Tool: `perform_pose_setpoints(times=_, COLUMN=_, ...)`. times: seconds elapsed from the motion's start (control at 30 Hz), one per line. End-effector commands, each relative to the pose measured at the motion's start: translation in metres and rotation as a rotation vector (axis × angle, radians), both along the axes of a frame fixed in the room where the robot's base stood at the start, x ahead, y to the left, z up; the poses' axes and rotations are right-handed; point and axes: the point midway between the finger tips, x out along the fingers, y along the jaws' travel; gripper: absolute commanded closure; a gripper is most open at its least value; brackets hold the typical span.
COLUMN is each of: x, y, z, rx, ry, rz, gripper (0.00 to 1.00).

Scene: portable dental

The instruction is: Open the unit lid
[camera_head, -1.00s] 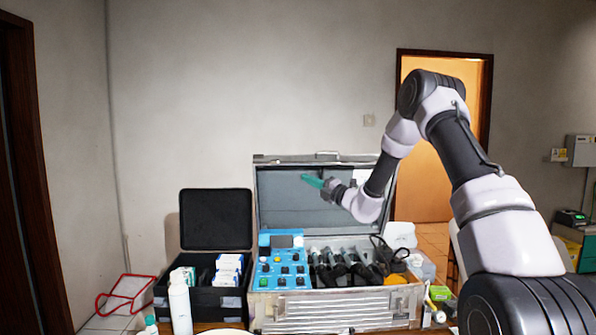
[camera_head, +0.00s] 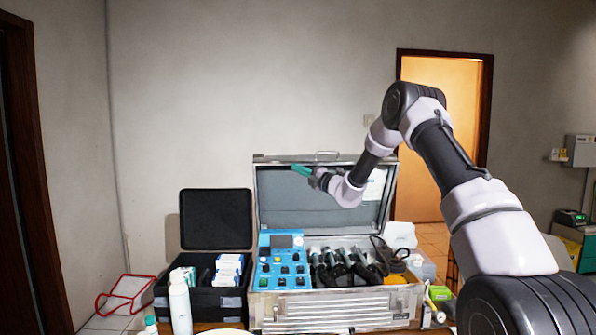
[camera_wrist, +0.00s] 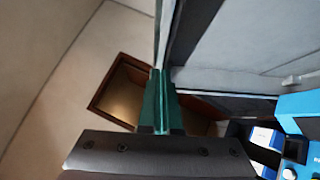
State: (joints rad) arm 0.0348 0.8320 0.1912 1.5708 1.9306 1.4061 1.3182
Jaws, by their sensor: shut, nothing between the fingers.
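The unit is a silver metal case (camera_head: 330,308) on the table, and its grey-lined lid (camera_head: 280,212) stands raised, nearly upright, at the back. My gripper (camera_head: 297,169) has teal fingers and is at the upper left part of the lid, in front of its inner face. The fingers are shut and empty. In the wrist view the teal fingers (camera_wrist: 158,103) are together, close by the edge of the grey lid (camera_wrist: 240,45). I cannot tell whether they touch it.
A blue control panel (camera_head: 281,272) and several dark handpieces (camera_head: 345,265) sit in the case. Left of it is an open black box (camera_head: 215,220) with white packets. A white bottle (camera_head: 180,305) stands in front. A doorway (camera_head: 440,205) is behind my arm.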

Motion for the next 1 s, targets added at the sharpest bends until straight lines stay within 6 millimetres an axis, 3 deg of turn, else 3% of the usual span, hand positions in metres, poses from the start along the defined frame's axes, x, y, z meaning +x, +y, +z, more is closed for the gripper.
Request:
perform_pose_setpoints(times=0.43, x=0.081, y=0.002, z=0.028, rx=-0.004, ry=0.211, rz=0.009, gripper=1.00)
perform_pose_setpoints(times=0.7, x=0.129, y=0.001, z=0.036, rx=0.000, ry=0.267, rz=0.002, gripper=1.00)
perform_pose_setpoints(times=1.0, x=0.148, y=-0.001, z=0.038, rx=0.000, ry=0.268, rz=-0.003, gripper=1.00)
